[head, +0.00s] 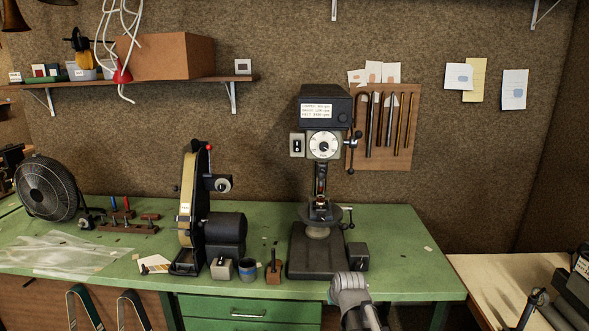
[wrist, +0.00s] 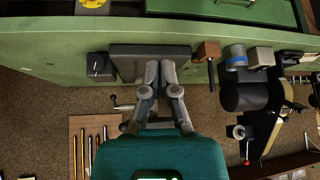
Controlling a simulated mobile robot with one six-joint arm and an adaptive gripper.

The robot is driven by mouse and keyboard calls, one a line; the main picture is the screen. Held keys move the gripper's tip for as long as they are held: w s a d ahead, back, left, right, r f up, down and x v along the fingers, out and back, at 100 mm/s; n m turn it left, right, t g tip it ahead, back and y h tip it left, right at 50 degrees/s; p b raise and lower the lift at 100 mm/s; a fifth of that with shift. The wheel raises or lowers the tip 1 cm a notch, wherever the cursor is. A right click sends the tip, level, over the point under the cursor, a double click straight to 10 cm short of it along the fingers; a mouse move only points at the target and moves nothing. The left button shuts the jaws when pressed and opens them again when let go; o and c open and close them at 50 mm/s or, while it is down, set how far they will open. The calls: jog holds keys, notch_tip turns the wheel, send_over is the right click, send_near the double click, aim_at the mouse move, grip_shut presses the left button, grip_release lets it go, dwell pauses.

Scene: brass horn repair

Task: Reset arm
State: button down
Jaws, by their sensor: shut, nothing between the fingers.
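My gripper (wrist: 160,66) shows in the wrist view, with its two grey fingers brought together and nothing between them. Its teal body fills the bottom middle of that view. The fingers appear over the dark base of the drill press (wrist: 128,60); the gap between them cannot be told. In the head view a grey part of my arm rises at the bottom, right of centre, in front of the bench; the fingers cannot be made out there.
The green bench (head: 400,235) carries a fan (head: 46,188), a belt sander (head: 188,205), the drill press (head: 326,115) and small blocks and cups along its front. A shelf (head: 225,79) and a tool board (head: 412,150) are on the wall. A wooden table (head: 478,275) stands right.

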jog(key=s+d+f+g, duration=0.1)
jog(key=s+d+g, duration=0.1)
jog(key=s, duration=0.6)
jog(key=s+d+f+m+g+h, duration=0.1)
jog(key=s+d+f+g, duration=0.1)
jog(key=s, duration=0.7)
jog(key=d+g, duration=0.1)
jog(key=g, duration=0.1)
jog(key=shift+d+m+g, duration=0.25)
jog(key=shift+m+g, duration=0.05)
jog(key=shift+f, duration=0.1)
